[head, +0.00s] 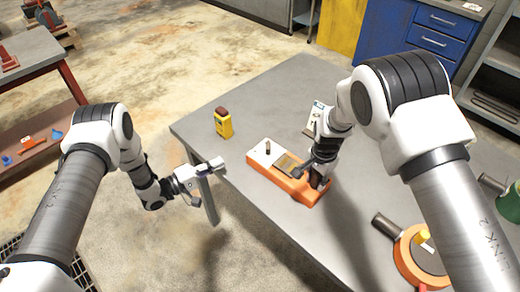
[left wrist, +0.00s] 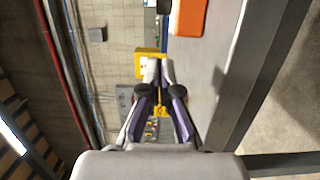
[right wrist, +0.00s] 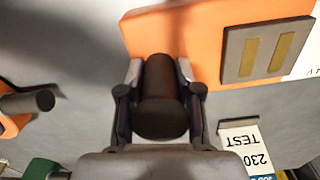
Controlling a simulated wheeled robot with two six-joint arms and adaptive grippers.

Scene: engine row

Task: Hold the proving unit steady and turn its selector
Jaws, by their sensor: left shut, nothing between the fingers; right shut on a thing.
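The proving unit (head: 286,205) is an orange block with a white face, lying on the grey table. A small dark knob (head: 268,147), perhaps the selector, stands up from the white part. A dark plate with two gold strips (right wrist: 268,52) sits on the unit. My right gripper (head: 318,178) is shut on a dark round post (right wrist: 160,110) at the unit's near end. My left gripper (head: 219,164) is shut and empty, by the table's left edge, apart from the unit. The unit's orange end also shows in the left wrist view (left wrist: 188,16).
A yellow device (head: 223,124) stands on the table behind the unit. A card reading 230 TEST (right wrist: 241,138) lies beside the unit. An orange ring-shaped thing (head: 401,257) and a green object (head: 509,204) are at the right. The table's left end is mostly clear.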

